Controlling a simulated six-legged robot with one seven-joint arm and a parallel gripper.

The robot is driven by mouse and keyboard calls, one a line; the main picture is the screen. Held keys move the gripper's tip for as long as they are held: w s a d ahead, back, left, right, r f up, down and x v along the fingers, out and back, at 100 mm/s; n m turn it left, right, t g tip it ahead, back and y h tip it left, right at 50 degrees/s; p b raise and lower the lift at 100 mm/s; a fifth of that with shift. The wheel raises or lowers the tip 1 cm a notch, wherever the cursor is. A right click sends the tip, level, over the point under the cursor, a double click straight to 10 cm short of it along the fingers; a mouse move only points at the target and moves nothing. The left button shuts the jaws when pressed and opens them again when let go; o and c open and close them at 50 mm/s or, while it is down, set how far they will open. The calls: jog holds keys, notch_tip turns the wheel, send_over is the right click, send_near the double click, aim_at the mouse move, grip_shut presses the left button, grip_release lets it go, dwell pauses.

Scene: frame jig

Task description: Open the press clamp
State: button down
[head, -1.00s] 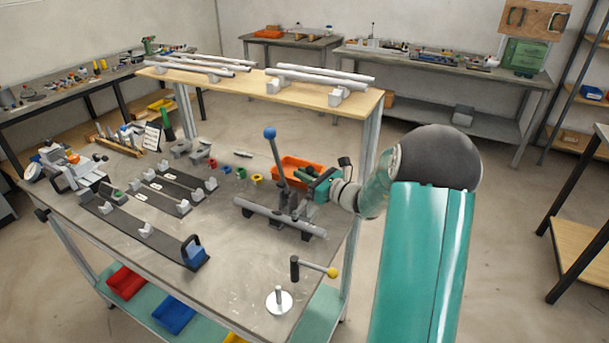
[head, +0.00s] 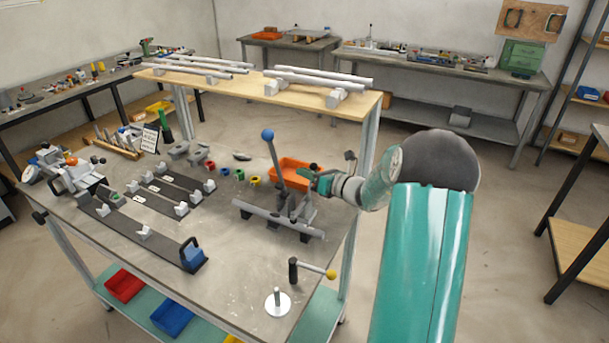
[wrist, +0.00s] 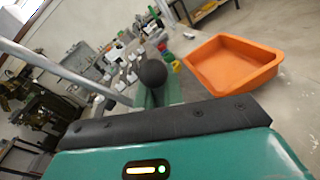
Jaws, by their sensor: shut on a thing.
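The press clamp (head: 290,207) stands near the right side of the workbench, with a grey bar lying along it. A tall metal lever with a blue ball (head: 268,133) rises from it and leans to the left. My gripper (head: 308,174) is at the clamp, just right of this lever. In the wrist view, a dark round knob (wrist: 152,73) shows just beyond the black edge of my gripper, and I take it as the clamp's handle end. My gripper is shut on it, though the fingertips are mostly hidden. A grey rod (wrist: 50,65) crosses the wrist view's left side.
An orange bin (head: 290,168) lies behind the clamp; it also shows in the wrist view (wrist: 235,65). A black handle with a yellow ball (head: 331,274) and a round white base with a post (head: 278,302) stand in front. A raised shelf (head: 250,88) carries tubes.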

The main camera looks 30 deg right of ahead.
jog(key=d+f+m, duration=0.1)
jog(key=m, duration=0.1)
jog(key=w+d+f+m+g, duration=0.1)
jog(key=m, duration=0.1)
jog(key=w+d+f+m, duration=0.1)
jog(key=m, duration=0.1)
jog(key=shift+d+f+y, duration=0.15)
jog(key=shift+y, duration=0.15)
jog(key=shift+w+d+f+m+g, duration=0.1)
jog(key=shift+d+f+m+g, duration=0.1)
jog(key=shift+f+m, duration=0.3)
jog(key=shift+w+d+f+m+g, duration=0.1)
jog(key=shift+f+m+g, duration=0.15)
jog(key=shift+m, duration=0.35)
jog(key=c, duration=1.5)
grip_release()
jog(key=shift+y, duration=0.3)
jog(key=v, duration=1.3)
jog(key=shift+s, duration=0.35)
jog(key=shift+d+r, duration=0.1)
jog(key=shift+r, duration=0.05)
jog(key=shift+c, duration=0.2)
